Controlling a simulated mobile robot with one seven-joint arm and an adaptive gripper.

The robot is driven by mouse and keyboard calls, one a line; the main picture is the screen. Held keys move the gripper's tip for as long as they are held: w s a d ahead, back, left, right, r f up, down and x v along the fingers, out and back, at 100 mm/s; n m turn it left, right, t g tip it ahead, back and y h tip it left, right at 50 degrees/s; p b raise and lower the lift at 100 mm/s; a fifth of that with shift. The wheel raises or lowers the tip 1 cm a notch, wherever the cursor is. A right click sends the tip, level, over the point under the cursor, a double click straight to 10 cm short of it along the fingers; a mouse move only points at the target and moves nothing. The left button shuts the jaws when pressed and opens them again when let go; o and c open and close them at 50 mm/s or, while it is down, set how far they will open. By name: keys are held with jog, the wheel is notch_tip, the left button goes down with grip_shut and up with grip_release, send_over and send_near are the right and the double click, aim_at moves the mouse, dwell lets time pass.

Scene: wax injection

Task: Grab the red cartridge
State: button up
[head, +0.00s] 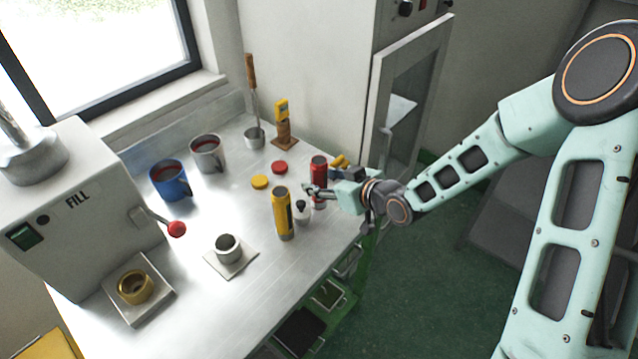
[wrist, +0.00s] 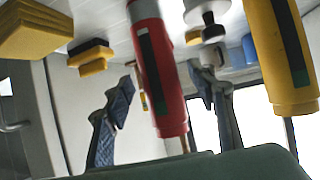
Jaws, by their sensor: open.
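The red cartridge (head: 318,168) stands upright on the metal bench near its right edge, partly hidden by my gripper in the head view. My gripper (head: 312,191) reaches in from the right, low beside the cartridge. In the wrist view, which is turned over, the red cartridge (wrist: 158,65) with its dark label lies between the two spread fingers of my gripper (wrist: 160,98).
Yellow blocks (head: 340,160) lie just behind. Red (head: 279,167) and yellow (head: 260,182) discs, a blue mug (head: 170,184) and the fill machine (head: 75,225) are farther left.

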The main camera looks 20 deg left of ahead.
jog(key=shift+x, duration=0.85)
jog(key=shift+c, duration=0.3)
jog(key=c, duration=1.3)
grip_shut()
jog(key=shift+r, duration=0.15)
